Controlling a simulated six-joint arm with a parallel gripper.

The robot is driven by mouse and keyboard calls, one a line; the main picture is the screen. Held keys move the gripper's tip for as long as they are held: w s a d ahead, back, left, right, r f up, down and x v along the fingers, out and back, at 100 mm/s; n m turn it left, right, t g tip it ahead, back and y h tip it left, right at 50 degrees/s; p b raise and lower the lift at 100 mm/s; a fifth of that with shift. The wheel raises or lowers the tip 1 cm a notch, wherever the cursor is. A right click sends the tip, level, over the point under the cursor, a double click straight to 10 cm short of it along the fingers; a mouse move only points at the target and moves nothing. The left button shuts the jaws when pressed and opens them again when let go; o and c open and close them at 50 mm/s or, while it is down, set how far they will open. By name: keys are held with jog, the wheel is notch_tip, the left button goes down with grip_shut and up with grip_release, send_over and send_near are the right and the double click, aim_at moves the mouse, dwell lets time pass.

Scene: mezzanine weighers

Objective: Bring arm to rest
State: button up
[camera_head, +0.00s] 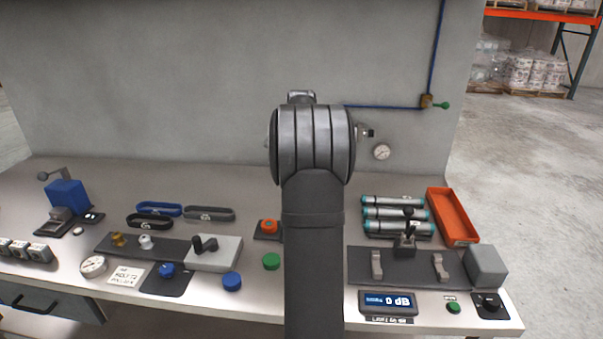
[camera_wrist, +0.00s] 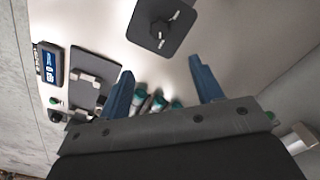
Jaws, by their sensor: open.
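My gripper (camera_wrist: 161,65) shows in the wrist view with its two blue fingers spread wide apart. It is open and nothing is held between the fingers. Teal-capped cylinders (camera_wrist: 158,104) show beyond the gripper's base, between the fingers and lower than the tips. In the head view my arm rises upright in the middle of the picture, in front of the bench (camera_head: 230,270) and the grey wall. My gripper is hidden behind the arm in that view.
The head view shows silver cylinders (camera_head: 397,213) beside an orange tray (camera_head: 453,216), and a display (camera_head: 388,303). Left are a blue block (camera_head: 68,194) and a dial (camera_head: 93,266). A blue pipe (camera_head: 436,45) runs along the wall. A black knob plate (camera_wrist: 162,27) shows in the wrist view.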

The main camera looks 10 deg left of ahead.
jog(key=shift+r, duration=0.45)
jog(key=shift+f, duration=0.1)
notch_tip(320, 180, down, 17)
jog(key=shift+f, duration=0.15)
dwell(0.4)
jog(key=shift+f, duration=0.2)
jog(key=shift+r+n, duration=0.2)
jog(key=shift+n, duration=0.6)
jog(key=n, duration=1.1)
jog(key=shift+n, duration=2.4)
